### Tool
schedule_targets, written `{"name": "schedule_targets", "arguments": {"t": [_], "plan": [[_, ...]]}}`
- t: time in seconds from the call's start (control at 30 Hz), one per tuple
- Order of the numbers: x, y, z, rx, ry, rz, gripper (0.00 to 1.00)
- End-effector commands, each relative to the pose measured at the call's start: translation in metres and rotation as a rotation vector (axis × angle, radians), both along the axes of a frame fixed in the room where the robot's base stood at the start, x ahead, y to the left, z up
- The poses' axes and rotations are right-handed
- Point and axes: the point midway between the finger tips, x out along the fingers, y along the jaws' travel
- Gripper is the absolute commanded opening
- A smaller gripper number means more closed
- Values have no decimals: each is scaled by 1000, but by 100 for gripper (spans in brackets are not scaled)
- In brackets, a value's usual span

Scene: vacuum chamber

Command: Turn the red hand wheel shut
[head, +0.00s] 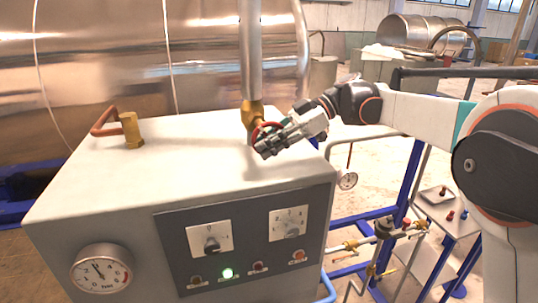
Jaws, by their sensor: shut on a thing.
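The red hand wheel (257,130) is on a brass valve (252,112) at the foot of a vertical grey pipe, above the top of the white cabinet. Only part of its red rim shows; my gripper hides the rest. My gripper (262,147) reaches in from the right at the wheel, with its fingers shut on it. How far the wheel is turned cannot be told.
The white cabinet (100,195) has a dark control panel (173,240) with knobs and a lit green lamp, and a gauge (101,270). A brass fitting with a copper pipe (131,130) stands on its top left. A large metal tank (110,60) is behind. Blue framework stands right.

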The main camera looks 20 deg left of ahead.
Motion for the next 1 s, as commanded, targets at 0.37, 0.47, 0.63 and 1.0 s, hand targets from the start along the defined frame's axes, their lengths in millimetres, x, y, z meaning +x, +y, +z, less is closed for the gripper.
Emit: {"name": "schedule_targets", "arguments": {"t": [0.37,0.47,0.63,1.0], "plan": [[-1,3,-2,225,138,-1,0],[-2,3,-1,262,161,-1,0],[-2,4,0,300,184,-1,0],[-3,4,2,316,195,0,0]]}}
